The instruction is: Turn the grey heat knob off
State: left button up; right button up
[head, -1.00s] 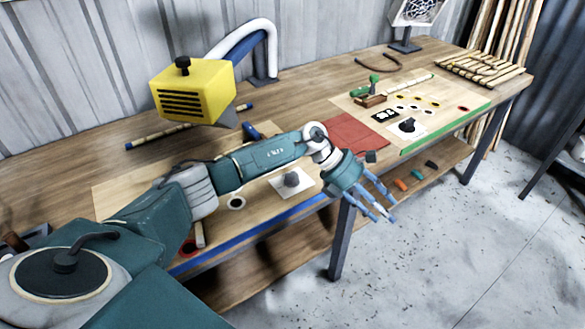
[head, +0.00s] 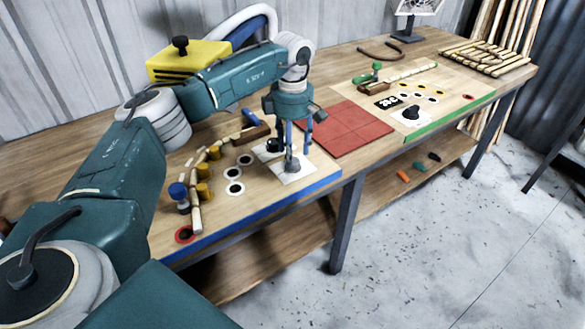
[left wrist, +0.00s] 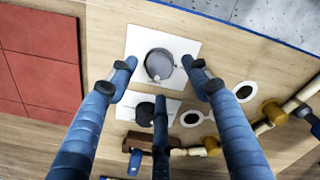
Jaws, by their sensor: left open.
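The grey heat knob (head: 292,165) sits on a white plate (head: 300,174) on the wooden board at the blue-edged side. My left gripper (head: 297,148) points down over it, open, its blue fingers partly in front of the knob. In the left wrist view the round grey knob (left wrist: 159,64) lies between the spread fingertips of the gripper (left wrist: 160,72). Contact with the knob cannot be told. A black knob (left wrist: 145,110) on a second white plate is beside it. My right gripper is not in view.
Several yellow pegs hold a bent rattan piece (head: 196,190) left of the knob. A red mat (head: 345,128) lies to the right, then a second board with a black knob (head: 411,113). A yellow heater box (head: 185,60) stands behind my arm.

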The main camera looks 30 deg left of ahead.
aim_at(296, 168)
pick_arm(q)
notch_tip(296, 168, down, 4)
jog(key=shift+r+b, duration=0.1)
jog(key=shift+b, duration=0.8)
jog(key=shift+r, duration=0.1)
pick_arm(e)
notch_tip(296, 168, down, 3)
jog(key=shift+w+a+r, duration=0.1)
pick_arm(q)
jog(key=c, duration=1.2)
jog(key=shift+o, duration=0.2)
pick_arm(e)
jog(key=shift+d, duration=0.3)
